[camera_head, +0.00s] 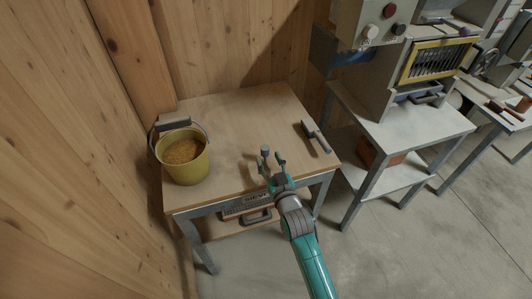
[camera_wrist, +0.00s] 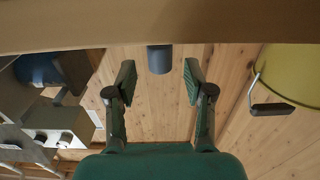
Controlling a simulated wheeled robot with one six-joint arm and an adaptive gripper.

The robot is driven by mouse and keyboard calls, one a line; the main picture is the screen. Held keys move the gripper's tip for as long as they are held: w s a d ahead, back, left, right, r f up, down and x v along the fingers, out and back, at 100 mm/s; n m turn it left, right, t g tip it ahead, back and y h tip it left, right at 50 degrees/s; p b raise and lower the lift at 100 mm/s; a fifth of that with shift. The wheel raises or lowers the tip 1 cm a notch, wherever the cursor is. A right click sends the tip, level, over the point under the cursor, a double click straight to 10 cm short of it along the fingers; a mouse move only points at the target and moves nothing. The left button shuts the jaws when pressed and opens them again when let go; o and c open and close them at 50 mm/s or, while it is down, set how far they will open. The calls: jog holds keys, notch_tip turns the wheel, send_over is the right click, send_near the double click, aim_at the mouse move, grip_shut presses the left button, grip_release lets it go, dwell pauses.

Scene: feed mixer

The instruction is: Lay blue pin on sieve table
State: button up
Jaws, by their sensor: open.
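A short grey-blue cylinder, which looks like the blue pin (camera_head: 265,150), stands upright at the wooden sieve table (camera_head: 235,115), near its front edge. The pin also shows in the wrist view (camera_wrist: 160,59), where the picture is upside down and the table edge (camera_wrist: 160,25) runs along the top. My gripper (camera_head: 272,160) is at the table's front edge, open and empty. In the wrist view its fingertips (camera_wrist: 160,78) spread to either side of the pin, with gaps on both sides. The pin's lower end is hidden in the head view.
A yellow bucket (camera_head: 184,160) of grain stands on the table's left. A dark-handled tool (camera_head: 315,136) lies near its right edge. A grey machine stand (camera_head: 405,125) is to the right. The table's middle is clear.

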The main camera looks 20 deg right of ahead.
jog(key=s, duration=0.7)
jog(key=shift+s, duration=0.25)
jog(key=s+f+g, duration=0.2)
jog(key=s+f, duration=0.1)
jog(key=s, duration=2.8)
jog(key=s+r+g, duration=0.1)
jog(key=s+r, duration=0.5)
jog(key=s, duration=0.4)
jog(key=shift+s, duration=0.35)
